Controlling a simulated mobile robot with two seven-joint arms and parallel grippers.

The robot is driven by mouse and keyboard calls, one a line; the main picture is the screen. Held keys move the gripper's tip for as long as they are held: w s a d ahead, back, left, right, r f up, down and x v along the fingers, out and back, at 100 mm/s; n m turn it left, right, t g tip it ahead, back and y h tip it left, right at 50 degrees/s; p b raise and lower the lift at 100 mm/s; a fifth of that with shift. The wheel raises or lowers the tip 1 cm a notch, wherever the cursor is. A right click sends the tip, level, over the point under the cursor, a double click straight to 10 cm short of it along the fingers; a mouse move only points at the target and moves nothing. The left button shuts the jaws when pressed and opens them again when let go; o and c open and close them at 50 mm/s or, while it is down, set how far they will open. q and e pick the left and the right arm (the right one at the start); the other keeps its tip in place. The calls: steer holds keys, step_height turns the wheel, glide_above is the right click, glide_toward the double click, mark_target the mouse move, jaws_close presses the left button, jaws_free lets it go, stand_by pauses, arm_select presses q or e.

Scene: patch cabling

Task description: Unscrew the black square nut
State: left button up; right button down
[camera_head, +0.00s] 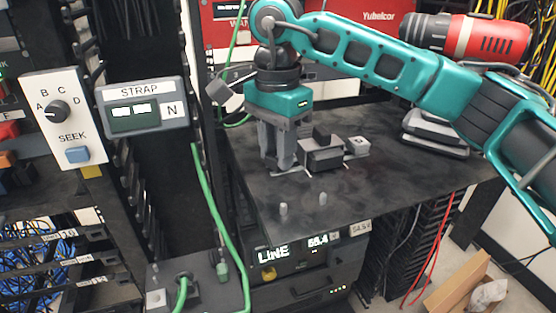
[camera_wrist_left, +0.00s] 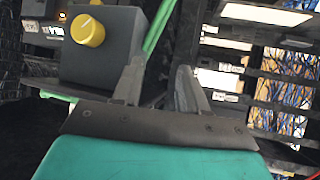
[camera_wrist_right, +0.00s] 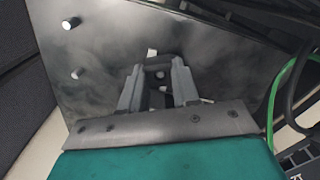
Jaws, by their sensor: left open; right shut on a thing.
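My right gripper (camera_head: 282,165) is low over the black bench top, pointing down. In the right wrist view its fingers (camera_wrist_right: 158,85) stand a little apart, with a dark piece between them, which I take to be the black square nut (camera_wrist_right: 159,74). A small round hole or stud end shows on it. In the head view the fingers hide most of the held piece. Dark grey blocks (camera_head: 324,156) sit just right of the fingers. My left gripper (camera_wrist_left: 160,75) is open and empty in the left wrist view, near a dark box with a yellow knob (camera_wrist_left: 87,30). It is not in the head view.
Two short silver studs (camera_head: 283,209) stand on the black bench top (camera_head: 350,205). A red and black tool (camera_head: 480,38) lies at the back right. A STRAP box (camera_head: 143,106) and a SEEK panel (camera_head: 64,122) stand left. Green cables (camera_head: 212,205) hang between.

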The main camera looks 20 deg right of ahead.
steer(key=shift+f+n, duration=0.1)
steer(key=shift+n, duration=0.8)
steer(key=n, duration=0.4)
steer(key=shift+n, duration=0.6)
steer(key=n, duration=0.5)
steer(key=c, duration=1.1)
jaws_free()
steer(key=shift+c, duration=0.2)
steer(key=shift+d, duration=0.1)
